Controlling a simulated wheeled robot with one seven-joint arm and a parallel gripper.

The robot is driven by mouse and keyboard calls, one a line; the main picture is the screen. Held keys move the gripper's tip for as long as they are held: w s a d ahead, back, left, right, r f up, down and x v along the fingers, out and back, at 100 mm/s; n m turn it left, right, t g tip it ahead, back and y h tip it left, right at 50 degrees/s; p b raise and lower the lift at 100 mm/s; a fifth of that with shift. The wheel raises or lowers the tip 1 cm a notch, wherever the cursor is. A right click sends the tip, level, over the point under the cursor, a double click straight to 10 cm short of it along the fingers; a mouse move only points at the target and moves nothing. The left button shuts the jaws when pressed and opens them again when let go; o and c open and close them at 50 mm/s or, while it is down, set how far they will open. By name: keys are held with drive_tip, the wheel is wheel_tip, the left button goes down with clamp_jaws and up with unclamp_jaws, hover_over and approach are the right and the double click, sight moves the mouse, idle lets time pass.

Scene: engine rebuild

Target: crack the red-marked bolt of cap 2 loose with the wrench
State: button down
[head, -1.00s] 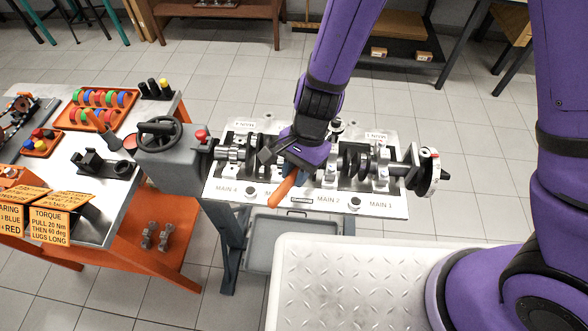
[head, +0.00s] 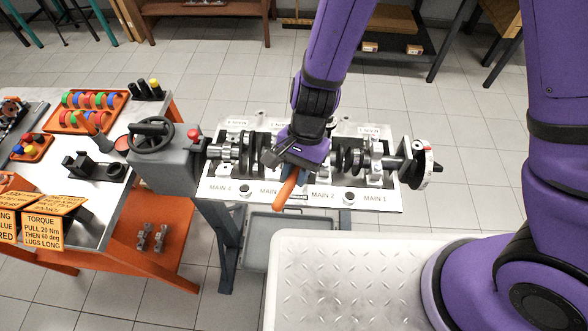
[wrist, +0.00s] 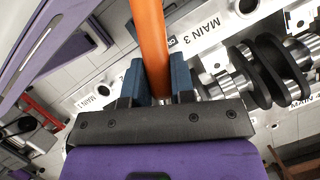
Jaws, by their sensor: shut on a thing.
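The wrench shows as an orange handle (head: 286,192) pointing toward me and down-left from my gripper (head: 290,174). In the wrist view the handle (wrist: 150,40) stands between the two blue fingers of my gripper (wrist: 158,82), which is shut on it. The wrench head is hidden. My gripper is over the middle of the crankshaft (head: 343,158), between the MAIN 3 and MAIN 2 labels. Cap 2 and its red-marked bolt are hidden behind the gripper and forearm, so I cannot tell whether the wrench sits on the bolt.
The crankshaft lies on a pale metal plate (head: 222,196) on a grey stand. A grey box with a handwheel (head: 150,136) stands at its left. An orange-legged bench (head: 100,225) with trays and torque signs is farther left. A ribbed white platform (head: 340,280) is in front.

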drive_tip(key=shift+d, duration=0.15)
drive_tip(key=shift+s+d+n+h, duration=0.3)
drive_tip(key=shift+d+n, duration=0.3)
drive_tip(key=shift+d, duration=0.15)
idle(0.5)
drive_tip(key=shift+s+d+n, duration=0.2)
drive_tip(key=shift+d+n, duration=0.3)
drive_tip(key=shift+d, duration=0.05)
drive_tip(key=shift+w+a+m, duration=0.2)
drive_tip(key=shift+a+m, duration=0.4)
drive_tip(key=shift+a, duration=0.1)
idle(0.6)
drive_tip(key=shift+r, duration=1.35)
idle(3.3)
